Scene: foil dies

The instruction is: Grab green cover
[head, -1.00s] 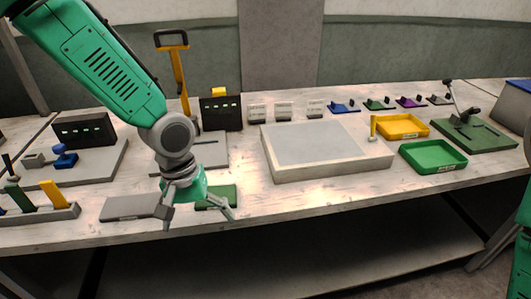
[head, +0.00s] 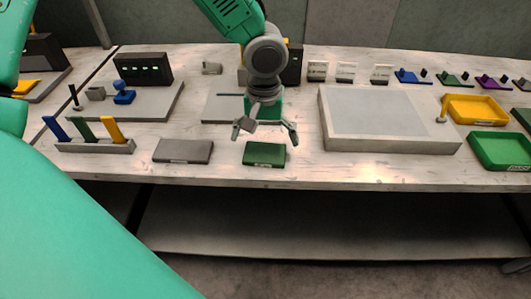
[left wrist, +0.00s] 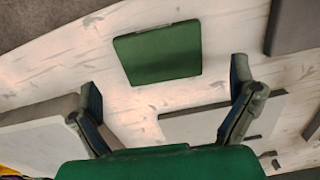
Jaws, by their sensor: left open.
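The green cover (head: 264,154) is a flat, dark green rectangle lying on the table near its front edge. My left gripper (head: 264,136) is open and empty, with its fingers pointing down just above and behind the cover in the head view. In the left wrist view the green cover (left wrist: 158,53) lies beyond the spread fingertips of the left gripper (left wrist: 165,85), roughly centred between them and apart from them. My right gripper is not in view.
A grey flat cover (head: 183,151) lies to the left of the green one. A rack (head: 95,146) with blue, green and yellow handles stands further left. A large pale raised block (head: 388,145) stands to the right, with green (head: 500,164) and yellow (head: 474,120) trays beyond. The table's front edge is close.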

